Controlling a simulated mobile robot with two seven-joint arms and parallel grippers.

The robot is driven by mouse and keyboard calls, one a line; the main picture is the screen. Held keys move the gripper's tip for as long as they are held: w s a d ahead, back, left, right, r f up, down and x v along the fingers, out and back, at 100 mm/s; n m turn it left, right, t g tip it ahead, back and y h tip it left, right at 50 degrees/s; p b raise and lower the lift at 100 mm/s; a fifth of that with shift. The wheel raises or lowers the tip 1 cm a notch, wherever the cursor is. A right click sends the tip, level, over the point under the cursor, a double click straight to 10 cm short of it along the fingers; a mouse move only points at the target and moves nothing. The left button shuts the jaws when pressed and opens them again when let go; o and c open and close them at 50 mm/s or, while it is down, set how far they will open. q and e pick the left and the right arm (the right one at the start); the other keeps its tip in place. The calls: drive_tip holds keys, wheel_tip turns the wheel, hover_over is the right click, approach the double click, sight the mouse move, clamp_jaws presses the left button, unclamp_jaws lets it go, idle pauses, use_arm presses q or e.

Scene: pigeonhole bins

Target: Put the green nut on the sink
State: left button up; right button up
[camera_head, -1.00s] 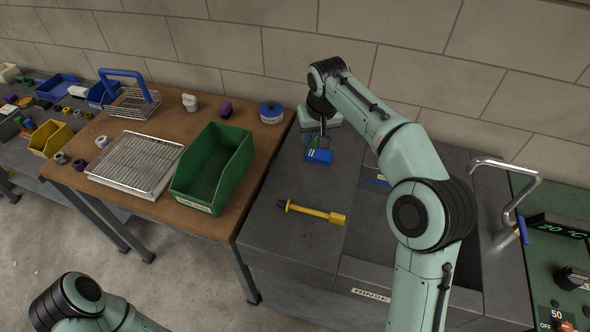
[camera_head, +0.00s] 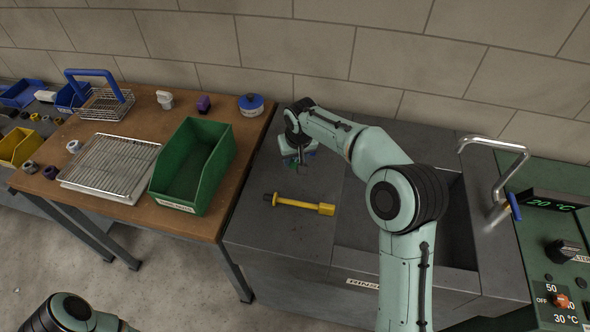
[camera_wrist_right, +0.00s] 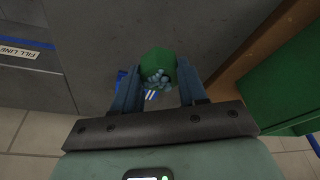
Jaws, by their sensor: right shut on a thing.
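The green nut (camera_wrist_right: 158,60) is a rounded green thing with pale blue-grey spots, between the fingers of my right gripper (camera_wrist_right: 157,85) in the right wrist view. My right gripper is shut on it. In the head view the right gripper (camera_head: 301,160) is over the left part of the grey sink unit, and the nut there is small and mostly hidden. The sink (camera_head: 255,228) is a dark grey counter with a recessed basin, partly covered by my right arm. My left gripper is out of view; only part of that arm shows at the bottom left.
A yellow tool (camera_head: 312,207) lies on the sink counter in front of the right gripper. A green bin (camera_head: 212,170), a wire rack (camera_head: 105,165) and a blue-lidded tub (camera_head: 251,106) stand on the wooden table. A tap (camera_head: 500,165) rises at the right of the basin.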

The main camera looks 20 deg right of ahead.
sight(295, 177)
wheel_tip(295, 177, down, 5)
drive_tip(key=shift+f, duration=0.15)
drive_tip(key=shift+f+b, duration=0.2)
drive_tip(key=shift+b, duration=0.15)
drive_tip(key=o, duration=1.2)
drive_tip(key=shift+r, duration=0.1)
drive_tip(key=v, duration=1.2)
drive_tip(key=shift+r+p, duration=0.15)
drive_tip(key=shift+p, duration=0.15)
